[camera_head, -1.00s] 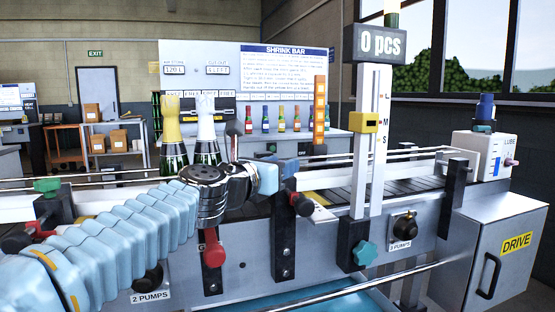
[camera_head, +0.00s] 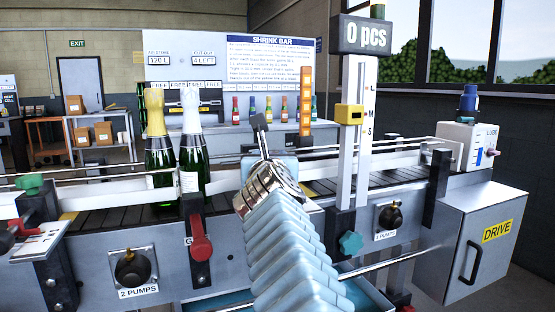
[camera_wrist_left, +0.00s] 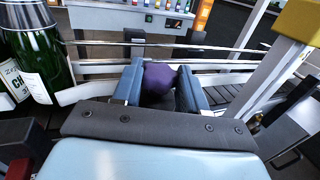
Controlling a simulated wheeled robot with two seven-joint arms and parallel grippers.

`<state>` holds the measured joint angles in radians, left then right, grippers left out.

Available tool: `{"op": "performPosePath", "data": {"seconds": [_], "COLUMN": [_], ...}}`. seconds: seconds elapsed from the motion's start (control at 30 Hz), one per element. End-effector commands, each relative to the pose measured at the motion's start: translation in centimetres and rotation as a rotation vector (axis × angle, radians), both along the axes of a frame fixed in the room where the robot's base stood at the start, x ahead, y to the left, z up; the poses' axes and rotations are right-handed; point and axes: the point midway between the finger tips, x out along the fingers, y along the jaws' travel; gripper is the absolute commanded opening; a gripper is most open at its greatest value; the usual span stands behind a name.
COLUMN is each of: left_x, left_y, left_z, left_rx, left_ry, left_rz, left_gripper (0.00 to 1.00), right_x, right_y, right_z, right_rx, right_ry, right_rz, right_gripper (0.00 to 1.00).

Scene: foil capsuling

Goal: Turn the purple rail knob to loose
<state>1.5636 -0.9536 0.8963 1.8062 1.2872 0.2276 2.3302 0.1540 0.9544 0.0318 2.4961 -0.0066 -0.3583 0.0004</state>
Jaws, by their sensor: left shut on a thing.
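The purple knob (camera_wrist_left: 158,82) shows in the left wrist view as a dark purple rounded piece at the conveyor's near rail. My left gripper (camera_wrist_left: 160,76) is shut on it, with one blue-grey finger on each side. In the head view my left arm comes up from the bottom and its silver wrist (camera_head: 268,187) is over the front of the conveyor. The fingers and the purple knob are hidden there behind the wrist. Any marking beside the knob is not readable. My right gripper is in neither current view.
Gold-topped (camera_head: 158,145) and white-topped (camera_head: 190,150) bottles stand on the conveyor, left of my wrist. A red knob (camera_head: 201,248) is below them. A post with a yellow slider (camera_head: 349,115) and teal knob (camera_head: 350,243) stands to the right. Metal guide rails run along the belt.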

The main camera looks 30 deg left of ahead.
Motion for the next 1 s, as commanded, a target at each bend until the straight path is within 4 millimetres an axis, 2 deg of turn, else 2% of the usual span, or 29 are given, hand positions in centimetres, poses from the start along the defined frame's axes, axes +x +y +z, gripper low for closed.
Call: {"op": "performPosePath", "data": {"seconds": [0.47,0.5,0.63,1.0], "left_x": [0.0,0.0,-0.01,-0.31], "left_y": [-0.08,-0.08,-0.06,0.3], "left_z": [0.1,0.11,0.11,0.17], "left_rx": [0.0,0.0,0.0,-0.001], "left_ry": [-0.001,-0.001,-0.001,-0.004], "left_rz": [0.009,0.009,0.009,0.009], "left_gripper": [0.12,0.47,0.67,0.68], "right_x": [0.0,0.0,0.0,0.0], "right_y": [0.01,0.01,0.0,0.0], "right_z": [0.01,0.01,0.02,-0.17], "right_rx": [0.0,0.0,0.0,0.0], "right_ry": [0.0,0.0,0.0,0.0], "right_rz": [0.0,0.0,0.0,0.0], "right_gripper": [0.43,0.43,0.43,0.43]}}
